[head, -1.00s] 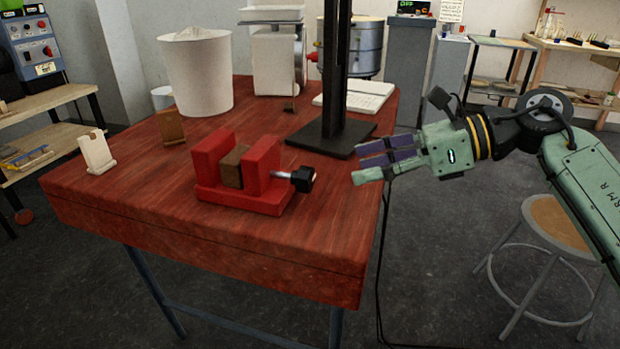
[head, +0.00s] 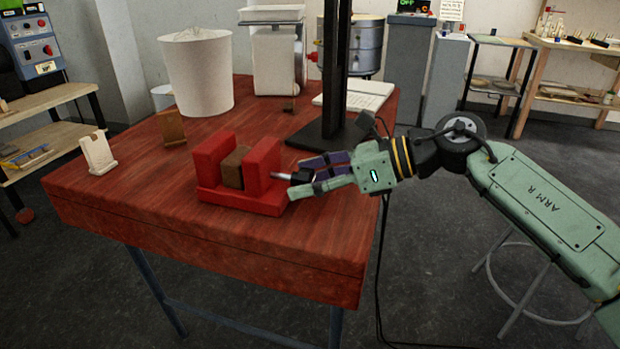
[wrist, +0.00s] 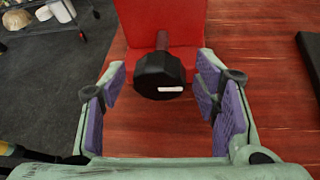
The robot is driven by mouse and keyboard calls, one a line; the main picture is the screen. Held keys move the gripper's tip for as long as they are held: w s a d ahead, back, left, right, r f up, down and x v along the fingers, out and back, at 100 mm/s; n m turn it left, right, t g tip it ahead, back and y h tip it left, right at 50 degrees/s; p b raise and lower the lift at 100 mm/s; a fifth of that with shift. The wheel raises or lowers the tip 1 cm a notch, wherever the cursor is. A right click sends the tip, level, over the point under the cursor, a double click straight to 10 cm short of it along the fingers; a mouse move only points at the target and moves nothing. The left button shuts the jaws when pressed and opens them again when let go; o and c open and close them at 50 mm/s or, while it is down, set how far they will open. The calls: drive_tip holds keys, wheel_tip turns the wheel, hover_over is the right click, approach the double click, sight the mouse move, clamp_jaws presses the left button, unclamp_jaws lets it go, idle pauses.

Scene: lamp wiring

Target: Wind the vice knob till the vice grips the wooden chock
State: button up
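The red vice (head: 240,200) sits on the red wooden table, with the brown wooden chock (head: 233,168) between its two jaws. In the head view I cannot tell whether the jaws touch the chock. The vice knob (wrist: 160,76) is black with a white mark, on a metal screw at the vice's right end. My gripper (head: 302,178) is at that end, level with the knob. In the wrist view my gripper (wrist: 160,82) is open, with purple-padded fingers on either side of the knob and a gap on both sides. In the head view the fingers mostly hide the knob.
A black post on a flat base (head: 322,140) stands just behind my gripper. A white bin (head: 198,75), a brown block (head: 171,128) and a white holder (head: 98,155) stand on the table (head: 130,210). The table's right edge lies under my gripper.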

drive_tip(key=c, duration=1.1)
drive_tip(key=shift+c, duration=0.2)
drive_tip(key=shift+m, duration=0.3)
drive_tip(key=m+g+y, duration=0.1)
drive_tip(key=m+g, duration=0.1)
drive_tip(key=m, duration=0.1)
drive_tip(key=shift+f+b, duration=0.1)
drive_tip(key=shift+b, duration=0.25)
drive_tip(key=m+g+y, duration=0.1)
drive_tip(key=m, duration=0.1)
drive_tip(key=m+g+y+b, duration=0.1)
drive_tip(key=m, duration=0.1)
drive_tip(key=shift+m, duration=0.3)
drive_tip(key=o, duration=1.2)
